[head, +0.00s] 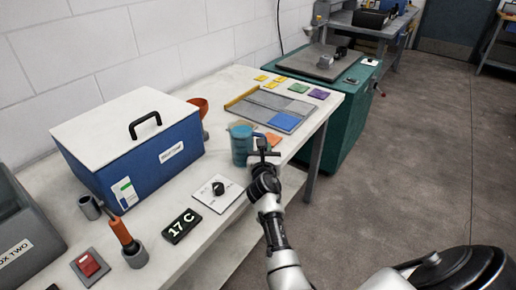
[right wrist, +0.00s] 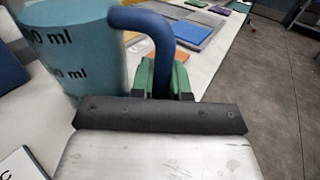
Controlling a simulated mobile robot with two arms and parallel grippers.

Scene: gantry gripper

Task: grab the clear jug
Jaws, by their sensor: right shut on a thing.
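The jug (head: 241,146) looks teal-blue rather than clear and stands on the white table near its right edge. In the right wrist view the jug (right wrist: 68,48) shows dark "ml" markings, and its dark blue handle (right wrist: 152,27) curves down between the green finger pads. My right gripper (head: 262,153) is at the handle side of the jug, shut on the handle; in the right wrist view the gripper (right wrist: 163,80) hides the handle's lower part. The jug looks upright. My left gripper is not in view.
A blue box with a white lid (head: 135,145) stands left of the jug. A white card with a black knob (head: 218,193) and a "17 C" display (head: 181,226) lie nearer. Behind are a grey mat (head: 268,108) and an orange piece (head: 272,142).

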